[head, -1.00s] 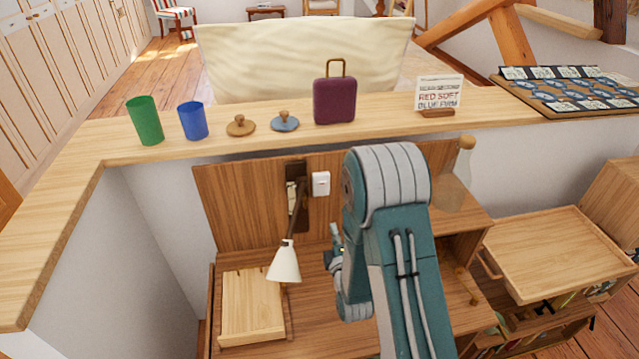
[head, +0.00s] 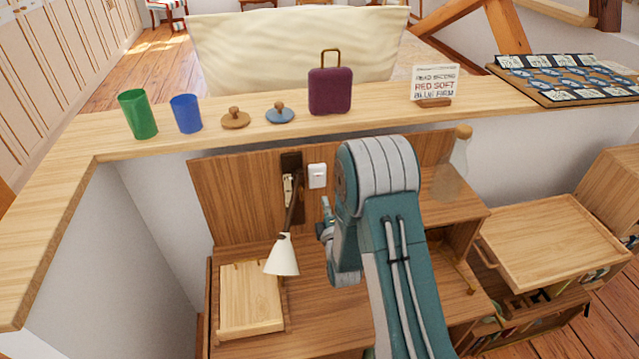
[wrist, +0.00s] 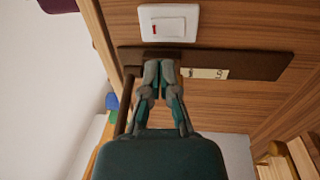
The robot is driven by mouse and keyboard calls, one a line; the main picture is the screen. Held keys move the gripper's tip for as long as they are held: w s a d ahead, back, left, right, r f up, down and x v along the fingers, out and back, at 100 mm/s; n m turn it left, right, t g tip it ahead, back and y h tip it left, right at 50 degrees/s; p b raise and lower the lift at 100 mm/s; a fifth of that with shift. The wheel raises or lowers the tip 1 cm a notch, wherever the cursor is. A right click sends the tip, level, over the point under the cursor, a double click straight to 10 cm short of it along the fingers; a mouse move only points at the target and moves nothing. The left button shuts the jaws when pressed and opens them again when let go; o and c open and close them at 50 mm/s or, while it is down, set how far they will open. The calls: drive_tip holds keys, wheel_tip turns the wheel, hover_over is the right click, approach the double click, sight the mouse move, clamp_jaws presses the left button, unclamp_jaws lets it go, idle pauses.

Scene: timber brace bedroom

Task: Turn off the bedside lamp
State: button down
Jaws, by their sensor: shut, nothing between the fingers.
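The bedside lamp has a white cone shade (head: 282,256) hanging from a thin arm fixed to a dark wall plate (head: 292,165) on the wooden panel. A white switch (head: 317,176) sits on the panel just right of the plate. It also shows at the top of the wrist view (wrist: 168,23), with a small red mark on its rocker. My gripper (head: 325,208) is below the switch in the head view, partly hidden by my arm. In the wrist view my gripper (wrist: 159,70) has its fingertips together and empty, overlapping the dark plate; contact cannot be told.
A ledge (head: 215,145) above the panel holds a green cup (head: 138,115), a blue cup (head: 186,114), two knobbed lids, a purple case (head: 330,92) and a sign (head: 435,84). A glass bottle (head: 455,165) stands right of my arm. A wooden box (head: 250,298) lies left below the lamp.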

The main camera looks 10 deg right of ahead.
sight(319, 177)
drive_tip(key=w, duration=0.5)
drive_tip(key=w+r, duration=0.1)
drive_tip(key=w, duration=0.1)
drive_tip(key=shift+w, duration=0.3)
drive_tip(key=shift+w+d, duration=0.1)
drive_tip(key=shift+w, duration=0.05)
drive_tip(key=shift+r, duration=0.1)
